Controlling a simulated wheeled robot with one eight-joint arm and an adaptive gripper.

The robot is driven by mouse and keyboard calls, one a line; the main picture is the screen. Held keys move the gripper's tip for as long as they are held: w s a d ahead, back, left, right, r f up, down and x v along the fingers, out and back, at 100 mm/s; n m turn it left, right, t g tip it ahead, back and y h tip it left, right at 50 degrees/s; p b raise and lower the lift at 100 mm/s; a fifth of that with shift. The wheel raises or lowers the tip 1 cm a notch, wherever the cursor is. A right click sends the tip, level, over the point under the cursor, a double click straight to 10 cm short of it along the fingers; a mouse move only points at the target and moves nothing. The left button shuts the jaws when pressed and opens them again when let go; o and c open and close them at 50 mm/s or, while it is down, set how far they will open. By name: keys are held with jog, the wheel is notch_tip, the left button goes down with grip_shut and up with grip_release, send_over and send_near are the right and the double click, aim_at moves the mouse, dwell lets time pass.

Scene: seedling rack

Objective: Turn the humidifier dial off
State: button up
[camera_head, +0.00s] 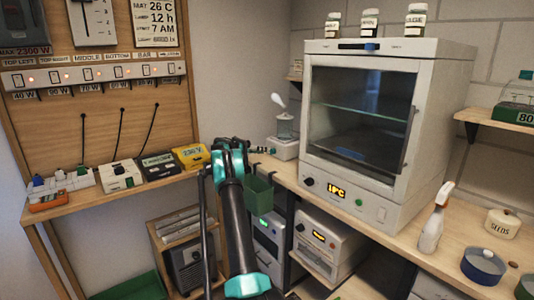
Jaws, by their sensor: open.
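The humidifier (285,148) is a small white unit with a clear upper tank, on the counter left of the glass-doored cabinet. A white puff of mist (278,99) hangs above it. Its dial is too small or hidden to make out. My dark arm with teal joints rises from the bottom middle. My gripper (264,150) appears small and partly hidden beyond the upper teal joint, just left of the humidifier's base. It is open, with nothing seen in it. I cannot tell whether it touches the humidifier.
The white cabinet (439,105) stands close on the right, with several jars on top. A green bin (259,194) hangs below the counter edge beside my arm. A spray bottle (434,222) stands at right. A yellow box (190,156) and other devices line the left shelf.

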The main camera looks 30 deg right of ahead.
jog(key=s+v, duration=0.1)
jog(key=v, duration=0.7)
jog(key=shift+w, duration=0.5)
jog(key=m+t+y, duration=0.1)
jog(key=m+t, duration=0.6)
jog(key=m, duration=0.2)
send_near(271, 152)
jog(key=x, duration=0.9)
grip_shut()
